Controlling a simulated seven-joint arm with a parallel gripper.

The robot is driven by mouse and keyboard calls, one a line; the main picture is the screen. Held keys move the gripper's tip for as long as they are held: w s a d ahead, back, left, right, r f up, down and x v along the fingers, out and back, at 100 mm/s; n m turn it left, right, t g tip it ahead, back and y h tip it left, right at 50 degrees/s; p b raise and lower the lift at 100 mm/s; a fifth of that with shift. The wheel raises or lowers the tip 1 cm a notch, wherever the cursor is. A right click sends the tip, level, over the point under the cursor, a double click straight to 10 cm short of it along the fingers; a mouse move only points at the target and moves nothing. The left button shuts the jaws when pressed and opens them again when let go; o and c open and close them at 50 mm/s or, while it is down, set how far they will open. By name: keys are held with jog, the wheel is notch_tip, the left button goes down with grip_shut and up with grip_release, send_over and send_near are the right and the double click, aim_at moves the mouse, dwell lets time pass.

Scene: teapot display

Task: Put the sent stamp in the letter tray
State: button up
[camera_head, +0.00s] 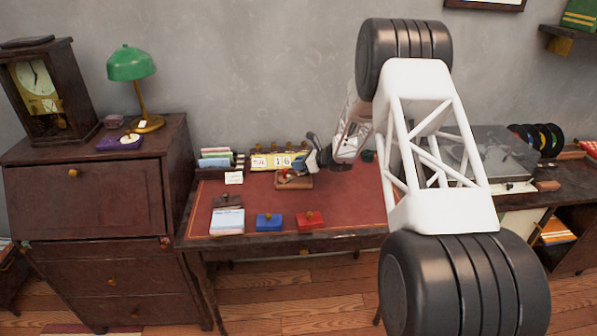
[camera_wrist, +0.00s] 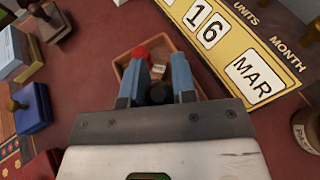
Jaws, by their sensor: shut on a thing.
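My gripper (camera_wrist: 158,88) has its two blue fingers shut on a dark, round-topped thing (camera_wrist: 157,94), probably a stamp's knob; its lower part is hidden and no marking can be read. It is above or in a small wooden tray (camera_wrist: 119,72) holding a red-topped thing (camera_wrist: 139,53) and a small pale label (camera_wrist: 158,69). In the head view my gripper (camera_head: 310,166) is over this wooden tray (camera_head: 293,186) near the desk's back. A white and pale-blue paper stack (camera_head: 227,221) lies at the desk's front left. Which thing is the letter tray is unclear.
A yellow calendar (camera_head: 275,161) stands just behind the wooden tray. A letter rack (camera_head: 216,158) and white card (camera_head: 233,178) are at the back left. A blue pad (camera_head: 269,222) and red pad (camera_head: 310,220) lie in front.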

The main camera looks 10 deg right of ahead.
jog(key=shift+f, duration=1.75)
jog(key=shift+f, duration=0.2)
jog(key=o, duration=0.9)
jog(key=shift+f, duration=0.1)
jog(key=shift+o, duration=0.2)
jog(key=shift+s+r, duration=0.1)
jog(key=shift+r, duration=0.15)
jog(key=v, duration=1.2)
